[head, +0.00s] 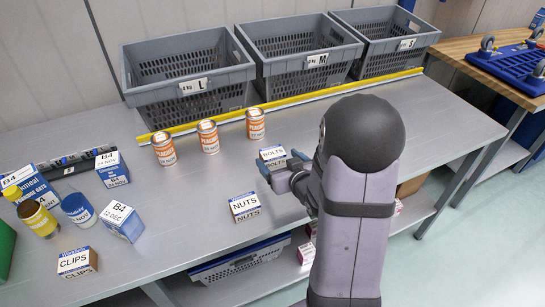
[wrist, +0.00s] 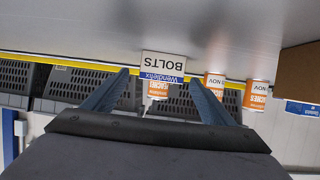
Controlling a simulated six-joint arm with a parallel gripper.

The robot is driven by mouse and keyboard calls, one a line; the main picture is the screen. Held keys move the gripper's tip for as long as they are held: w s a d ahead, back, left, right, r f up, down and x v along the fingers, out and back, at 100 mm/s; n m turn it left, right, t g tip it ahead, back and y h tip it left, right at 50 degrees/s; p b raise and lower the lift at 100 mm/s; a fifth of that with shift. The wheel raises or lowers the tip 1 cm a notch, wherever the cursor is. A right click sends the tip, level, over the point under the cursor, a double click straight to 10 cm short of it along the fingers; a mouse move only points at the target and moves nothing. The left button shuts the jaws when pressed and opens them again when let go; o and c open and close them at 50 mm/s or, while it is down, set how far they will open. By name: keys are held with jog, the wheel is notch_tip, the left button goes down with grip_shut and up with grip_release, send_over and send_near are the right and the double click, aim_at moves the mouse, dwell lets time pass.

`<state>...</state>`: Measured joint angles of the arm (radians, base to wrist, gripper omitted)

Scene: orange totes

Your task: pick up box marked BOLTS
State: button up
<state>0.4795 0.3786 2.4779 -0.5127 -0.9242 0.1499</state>
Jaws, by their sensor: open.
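The BOLTS box (head: 272,155) is a small box with a white and blue label, standing on the grey bench in front of the middle crate. My gripper (head: 282,166) is open at the box's near side. In the wrist view the BOLTS box (wrist: 163,65) appears upside down, lined up between the two spread fingers of my gripper (wrist: 158,76). Clear gaps show on both sides of it, and I see no finger touching it. How far the fingertips reach along its sides is hard to tell. My gripper hides part of the box in the head view.
A NUTS box (head: 244,207) stands to the left, near the front edge. Several orange cans (head: 208,137) stand behind left. Grey crates (head: 297,55) line the back behind a yellow strip (head: 290,103). A CLIPS box (head: 77,262) and B4 boxes (head: 121,221) are far left.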

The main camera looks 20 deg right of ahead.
aim_at(275, 156)
jog(key=shift+p+x, duration=0.55)
jog(key=shift+x, duration=2.05)
jog(key=shift+c, duration=0.3)
jog(key=shift+r, duration=0.1)
jog(key=c, duration=1.3)
